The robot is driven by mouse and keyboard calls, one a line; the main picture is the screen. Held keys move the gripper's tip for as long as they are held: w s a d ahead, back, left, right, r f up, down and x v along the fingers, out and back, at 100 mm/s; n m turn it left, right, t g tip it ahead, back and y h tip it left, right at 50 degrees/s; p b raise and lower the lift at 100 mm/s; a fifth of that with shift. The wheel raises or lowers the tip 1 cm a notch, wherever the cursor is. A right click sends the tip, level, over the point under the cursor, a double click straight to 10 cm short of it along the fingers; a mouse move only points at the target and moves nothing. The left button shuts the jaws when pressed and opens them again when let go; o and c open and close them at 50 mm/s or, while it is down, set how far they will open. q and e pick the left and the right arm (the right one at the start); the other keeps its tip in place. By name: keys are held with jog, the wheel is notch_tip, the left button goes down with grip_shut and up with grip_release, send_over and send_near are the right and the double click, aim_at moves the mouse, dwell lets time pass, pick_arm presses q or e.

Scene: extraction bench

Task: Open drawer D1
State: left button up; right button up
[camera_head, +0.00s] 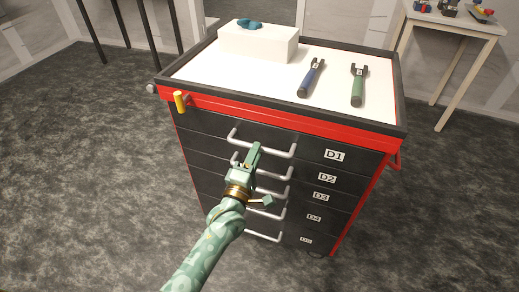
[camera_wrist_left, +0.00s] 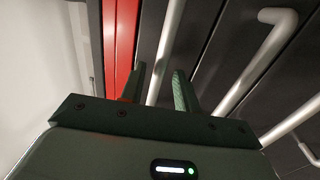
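Drawer D1 (camera_head: 312,152) is the top dark drawer of a red and black cabinet, labelled in white, and its front looks flush with the cabinet. Its pale bar handle (camera_head: 273,150) runs across the front. My left gripper (camera_head: 254,152) reaches up from below to this handle and hides part of it. In the left wrist view the fingers (camera_wrist_left: 159,82) are apart, and the handle bar (camera_wrist_left: 167,45) nearest the red strip shows between them with small gaps. I cannot tell whether a finger touches it. My right gripper is not in view.
Drawers D2 (camera_head: 327,177), D3 and others lie below, with similar handles close under the arm. On the cabinet top are a white box (camera_head: 258,44), a blue-handled tool (camera_head: 310,78) and a green-handled tool (camera_head: 357,86). A yellow peg (camera_head: 180,102) sticks out at the left corner. The front floor is clear.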

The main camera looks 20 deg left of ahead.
pick_arm(q)
jog(key=shift+w+r, duration=0.1)
jog(key=shift+w, duration=1)
jog(key=shift+w+r+b, duration=0.15)
jog(key=shift+w+b, duration=0.15)
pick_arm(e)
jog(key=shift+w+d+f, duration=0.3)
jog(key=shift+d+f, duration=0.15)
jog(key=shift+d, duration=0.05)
pick_arm(q)
grip_shut()
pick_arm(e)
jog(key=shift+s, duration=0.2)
pick_arm(q)
jog(key=shift+s, duration=0.2)
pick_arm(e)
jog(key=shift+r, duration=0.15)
